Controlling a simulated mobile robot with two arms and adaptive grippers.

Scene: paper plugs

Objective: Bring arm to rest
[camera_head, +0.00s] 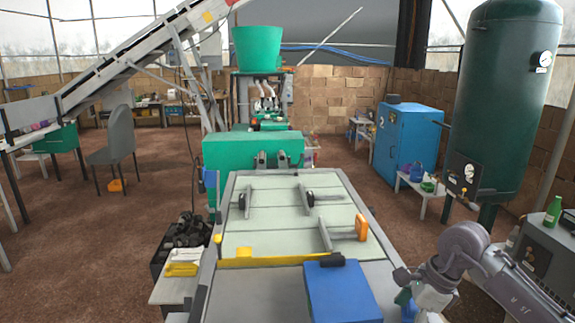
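My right arm (485,262) comes in from the lower right and bends down beside the right edge of the work table (365,215). My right gripper (404,284) is small and partly hidden by the arm's own links. I cannot tell whether its fingers are open or shut. A small dark green thing (403,297) shows right by the gripper, and I cannot tell whether it is held. My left arm and gripper are not in view.
The table has light panels, dark-knobbed handles (310,199), an orange handle (361,228), a yellow bar (275,261) and a blue box (342,292). A green machine (253,150) stands behind. A green tank (503,90) and grey cabinet (545,250) stand right.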

